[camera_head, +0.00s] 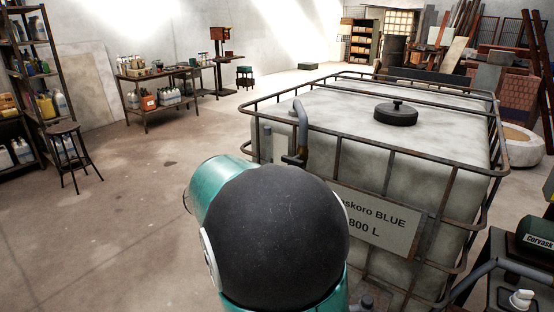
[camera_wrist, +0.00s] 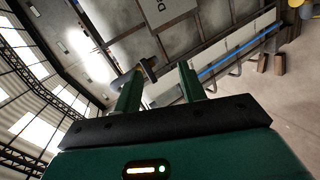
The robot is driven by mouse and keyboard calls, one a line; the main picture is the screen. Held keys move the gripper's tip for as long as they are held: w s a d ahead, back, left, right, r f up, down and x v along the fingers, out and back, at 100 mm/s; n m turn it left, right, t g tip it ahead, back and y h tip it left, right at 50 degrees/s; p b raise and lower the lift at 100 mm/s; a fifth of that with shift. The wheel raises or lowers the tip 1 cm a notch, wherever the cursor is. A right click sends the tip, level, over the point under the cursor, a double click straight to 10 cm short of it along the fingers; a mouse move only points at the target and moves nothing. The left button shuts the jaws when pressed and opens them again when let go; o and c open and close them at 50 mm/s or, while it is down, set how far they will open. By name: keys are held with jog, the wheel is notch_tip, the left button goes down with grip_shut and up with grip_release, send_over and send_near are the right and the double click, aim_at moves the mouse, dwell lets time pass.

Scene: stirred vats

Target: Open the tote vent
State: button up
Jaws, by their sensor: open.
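The tote (camera_head: 455,155) is a large whitish tank in a rusty metal cage, at the right of the head view. A round black lid (camera_head: 396,112) sits on its top. A grey bent pipe with a rusty brown fitting (camera_head: 300,132) rises at its near left corner; which of these is the vent I cannot tell for sure. My gripper (camera_wrist: 160,70) shows in the wrist view with two green fingers apart and nothing held between them. A small dark T-shaped part (camera_wrist: 148,68) shows near the left fingertip; contact is unclear. My arm hides the gripper in the head view.
A label plate (camera_head: 375,222) hangs on the tote's near side. Dark equipment with a green canister (camera_head: 537,232) stands at the lower right. A table of bottles (camera_head: 160,90), a stool (camera_head: 68,150) and shelves stand at left and back. The floor at left is open.

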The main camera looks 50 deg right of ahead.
jog(key=w+d+n+h, duration=0.1)
jog(key=w+d, duration=0.2)
jog(key=d, duration=0.5)
jog(key=w+d+f+n+t+h, duration=0.1)
jog(key=w+d+h, duration=0.1)
jog(key=d, duration=0.6)
jog(key=w+d+f+n+h, duration=0.1)
jog(key=w+d, duration=0.2)
jog(key=d, duration=0.5)
jog(key=shift+w+d+f+t+h, duration=0.1)
jog(key=shift+w+d+t+h, duration=0.05)
jog(key=shift+w+t+h, duration=0.25)
grip_shut()
